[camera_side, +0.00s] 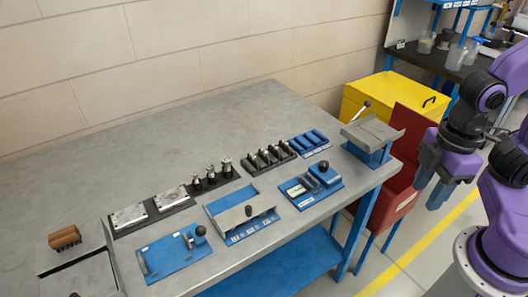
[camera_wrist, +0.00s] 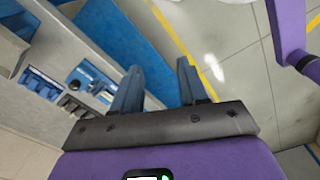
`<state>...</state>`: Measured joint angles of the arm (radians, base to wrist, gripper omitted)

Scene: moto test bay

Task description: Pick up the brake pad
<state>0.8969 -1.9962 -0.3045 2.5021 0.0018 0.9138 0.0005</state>
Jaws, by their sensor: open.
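My gripper (camera_side: 433,186) hangs off the right end of the table, beside the red bin, with its blue fingers pointing down. In the wrist view my gripper (camera_wrist: 159,72) is open, with nothing between its fingers. I cannot tell for sure which part is the brake pad. Two flat metal plates, one on the left (camera_side: 130,215) and one on the right (camera_side: 172,198), lie in a dark tray at the middle of the table. Several dark parts (camera_side: 268,158) stand in another tray to their right. All are well away from my gripper.
Blue fixtures line the table's front: one with a knob (camera_side: 172,256), a sloped one (camera_side: 242,214) and a small one (camera_side: 311,188). A raised stand (camera_side: 372,136) is at the right end, near a yellow cabinet (camera_side: 392,94) and red bin (camera_side: 400,190). The grey table's back (camera_side: 180,135) is clear.

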